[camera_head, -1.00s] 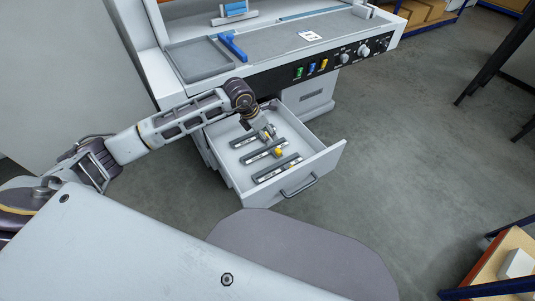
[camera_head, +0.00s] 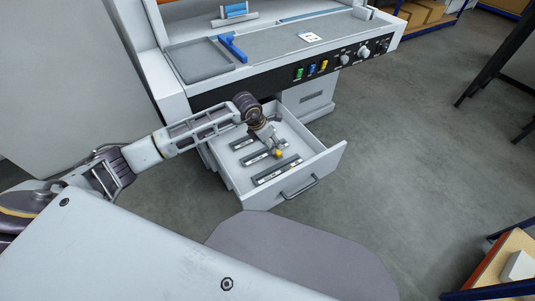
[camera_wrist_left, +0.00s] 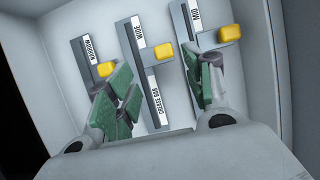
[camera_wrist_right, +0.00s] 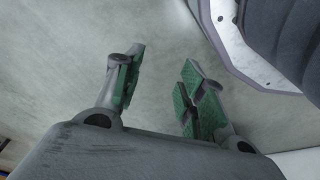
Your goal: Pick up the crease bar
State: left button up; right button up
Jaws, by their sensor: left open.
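Three dark bars with yellow knobs lie side by side in the open drawer (camera_head: 325,165). In the left wrist view, the middle bar (camera_wrist_left: 150,85) has labels reading WIDE and CREASE BAR. The bar to its left (camera_wrist_left: 84,52) reads NARROW and the one to its right (camera_wrist_left: 190,40) reads MID. My left gripper (camera_wrist_left: 160,88) is open and empty, its green-padded fingers on either side of the middle bar's lower part. In the head view this gripper (camera_head: 277,146) hangs over the drawer, hiding parts of the bars. My right gripper (camera_wrist_right: 162,85) is open and empty above the floor.
The drawer walls stand close around the bars. Above is a machine bench with a grey tray (camera_head: 200,62), a blue handle (camera_head: 232,47) and a panel of knobs (camera_head: 345,58). A shelf with a box (camera_head: 517,266) is at lower right. Open floor lies to the right.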

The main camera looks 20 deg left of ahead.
aim_at(276, 157)
pick_arm(q)
jog(key=x, duration=0.2)
jog(key=shift+w+f, duration=0.1)
jog(key=shift+f, duration=0.15)
pick_arm(e)
jog(key=shift+s+a+r, duration=0.25)
jog(key=shift+s+r, duration=0.05)
jog(key=shift+r, duration=0.35)
pick_arm(q)
jog(key=shift+d+f, duration=0.25)
jog(key=shift+f, duration=0.25)
jog(key=x, duration=0.1)
jog(key=b+x, duration=0.1)
jog(key=x, duration=0.1)
jog(key=shift+s, duration=0.2)
jog(key=shift+w+d+f, duration=0.2)
jog(key=shift+f, duration=0.45)
pick_arm(e)
jog(key=shift+w+a+r, duration=0.1)
jog(key=shift+a+r, duration=0.1)
jog(key=shift+r, duration=0.55)
jog(key=shift+a+r, duration=0.15)
jog(key=shift+r, duration=0.55)
